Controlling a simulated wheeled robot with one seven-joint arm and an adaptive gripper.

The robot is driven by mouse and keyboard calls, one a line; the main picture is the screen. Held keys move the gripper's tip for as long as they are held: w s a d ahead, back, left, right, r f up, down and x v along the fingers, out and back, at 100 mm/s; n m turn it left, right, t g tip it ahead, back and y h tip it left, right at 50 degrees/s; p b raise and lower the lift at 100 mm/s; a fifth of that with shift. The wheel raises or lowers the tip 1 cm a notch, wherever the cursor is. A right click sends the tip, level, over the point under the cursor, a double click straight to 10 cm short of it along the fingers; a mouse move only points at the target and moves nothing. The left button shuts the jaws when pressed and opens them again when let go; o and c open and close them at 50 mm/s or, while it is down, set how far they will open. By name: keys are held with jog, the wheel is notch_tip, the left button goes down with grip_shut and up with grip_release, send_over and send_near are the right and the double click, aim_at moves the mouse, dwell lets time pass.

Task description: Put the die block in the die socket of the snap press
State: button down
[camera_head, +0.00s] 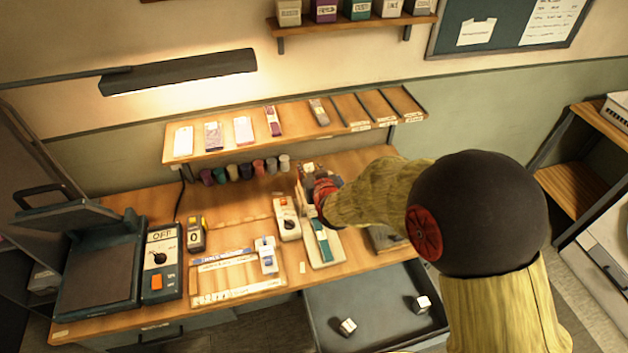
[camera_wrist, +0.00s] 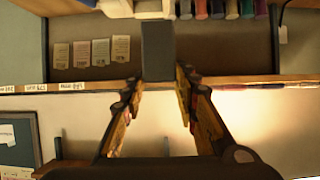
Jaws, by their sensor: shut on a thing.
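My gripper (camera_wrist: 156,82) is shut on a dark grey block (camera_wrist: 158,50), which appears to be the die block. The block stands out past the fingertips in the wrist view. In the head view my gripper (camera_head: 308,186) is over the middle of the bench, and I cannot make out the block there. A long pale base with a teal part (camera_head: 322,240) lies just below my gripper in the picture and looks like the snap press. Its far end is partly behind my gripper. I cannot make out the die socket.
A pale dial box (camera_head: 288,217) stands close left of my gripper. Several coloured jars (camera_head: 232,173) line the bench's back under a low shelf (camera_head: 225,148). A dark press (camera_head: 100,268) and OFF box (camera_head: 163,262) stand left. A grey tray (camera_head: 375,306) holds two white cubes.

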jog(key=shift+w+d+f, duration=0.25)
jog(key=shift+w+f, duration=0.25)
jog(key=shift+f, duration=0.1)
jog(key=shift+w+d+f, duration=0.25)
jog(key=shift+w+f, duration=0.2)
jog(key=shift+f, duration=0.1)
notch_tip(320, 180, down, 3)
jog(key=shift+w+d+f+b, duration=0.15)
jog(key=shift+b, duration=0.2)
jog(key=shift+s+f, duration=0.3)
jog(key=shift+f, duration=0.25)
jog(key=c, duration=1.7)
grip_release()
jog(key=shift+f, duration=0.1)
jog(key=shift+c, duration=0.2)
jog(key=shift+o, duration=0.6)
jog(key=shift+w, duration=0.25)
jog(key=shift+o, duration=1.2)
jog(key=shift+r, duration=0.3)
jog(key=shift+w, duration=0.1)
jog(key=shift+r, duration=0.1)
